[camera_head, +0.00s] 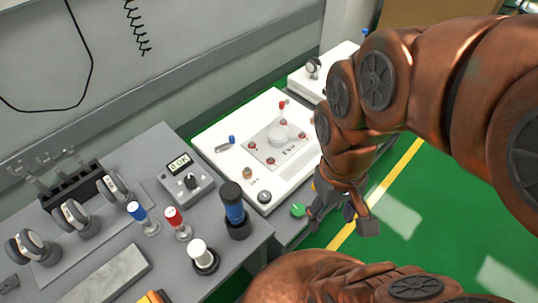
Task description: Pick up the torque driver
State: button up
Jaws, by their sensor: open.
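A thick tool with a blue body and black top (234,207) stands upright in a dark round holder at the right front corner of the grey bench; it looks like the torque driver, but I cannot confirm this. My gripper (341,223) is to the right of it, past the bench edge. Its fingers are spread, with nothing visible between them. My gripper is clear of the blue and black tool.
A white console (225,130) with knobs sits behind the tool. A grey box with a display (181,182), a red-topped post (175,219), a blue-topped post (140,214) and a white knob (201,255) stand to its left. Green floor (430,220) lies open at right.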

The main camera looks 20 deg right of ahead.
aim_at(230, 192)
jog(key=u, duration=1.3)
jog(key=k, duration=1.35)
jog(key=u, duration=0.45)
jog(key=i, duration=0.5)
